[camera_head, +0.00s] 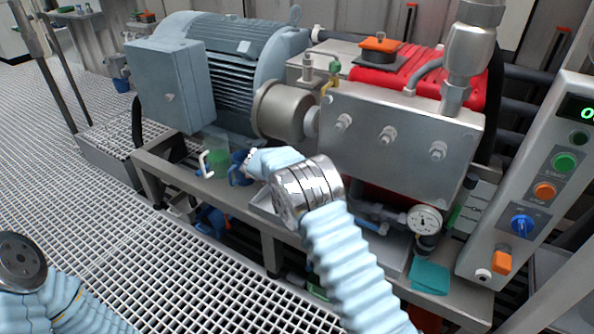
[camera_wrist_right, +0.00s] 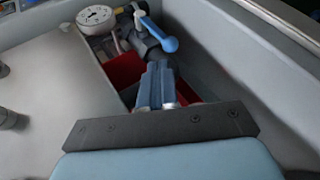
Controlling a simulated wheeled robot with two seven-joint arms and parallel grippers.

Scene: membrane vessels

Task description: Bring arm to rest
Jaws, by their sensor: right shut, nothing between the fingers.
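My right arm (camera_head: 350,265), in a light blue ribbed sleeve, reaches in from the bottom right of the head view. Its metal wrist joint is in front of the pump bench. My right gripper (camera_wrist_right: 158,80) shows in the right wrist view with its blue fingers together and nothing between them. In the head view the hand end is small and partly hidden beyond the wrist joint. My left arm (camera_head: 70,305) shows at the lower left, with a round metal flange (camera_head: 22,262); its gripper is not in view.
A blue-grey motor (camera_head: 225,65) and a steel pump block (camera_head: 400,135) stand on the bench behind my right arm. A pressure gauge (camera_head: 424,221) and a control panel (camera_head: 540,180) are at right. Open grating floor (camera_head: 60,180) lies at left.

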